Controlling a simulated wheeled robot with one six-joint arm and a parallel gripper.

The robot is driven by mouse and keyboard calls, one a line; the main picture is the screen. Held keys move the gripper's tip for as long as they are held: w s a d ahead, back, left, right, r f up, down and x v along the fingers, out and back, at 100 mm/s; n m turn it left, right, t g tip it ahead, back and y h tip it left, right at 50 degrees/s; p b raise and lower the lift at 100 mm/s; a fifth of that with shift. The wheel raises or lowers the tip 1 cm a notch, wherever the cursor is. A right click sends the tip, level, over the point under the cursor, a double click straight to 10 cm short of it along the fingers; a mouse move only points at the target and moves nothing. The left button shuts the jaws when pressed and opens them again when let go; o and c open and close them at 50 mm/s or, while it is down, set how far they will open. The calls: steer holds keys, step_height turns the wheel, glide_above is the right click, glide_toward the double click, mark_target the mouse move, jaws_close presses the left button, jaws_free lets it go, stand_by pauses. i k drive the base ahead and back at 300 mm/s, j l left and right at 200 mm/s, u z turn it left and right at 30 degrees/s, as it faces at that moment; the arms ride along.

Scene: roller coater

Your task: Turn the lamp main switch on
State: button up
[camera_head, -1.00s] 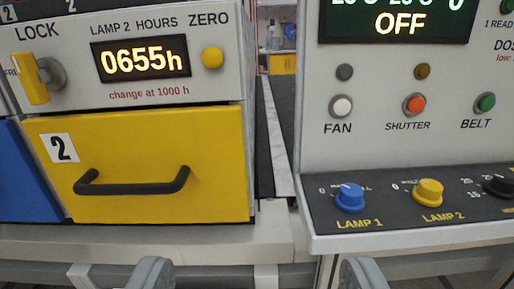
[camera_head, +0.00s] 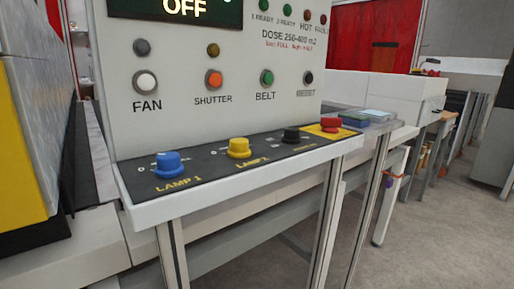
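No control labelled as a lamp main switch can be made out. The control panel (camera_head: 140,95) stands centre left, its display (camera_head: 192,8) reading OFF. On its sloping desk sit a blue LAMP 1 knob (camera_head: 168,164), a yellow LAMP 2 knob (camera_head: 239,148), a black knob (camera_head: 291,134) and a red button (camera_head: 331,125) on a yellow plate. Above are the white FAN button (camera_head: 146,82), orange SHUTTER button (camera_head: 214,80), green BELT button (camera_head: 267,77) and black RESET button (camera_head: 308,77). My gripper is outside the view.
Metal legs (camera_head: 325,210) stand under the desk. Grey floor (camera_head: 430,235) is open at right, with a white machine (camera_head: 390,92) and red curtain (camera_head: 375,35) behind.

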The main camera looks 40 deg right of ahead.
mark_target(330, 124)
steer(key=z, duration=1.4)
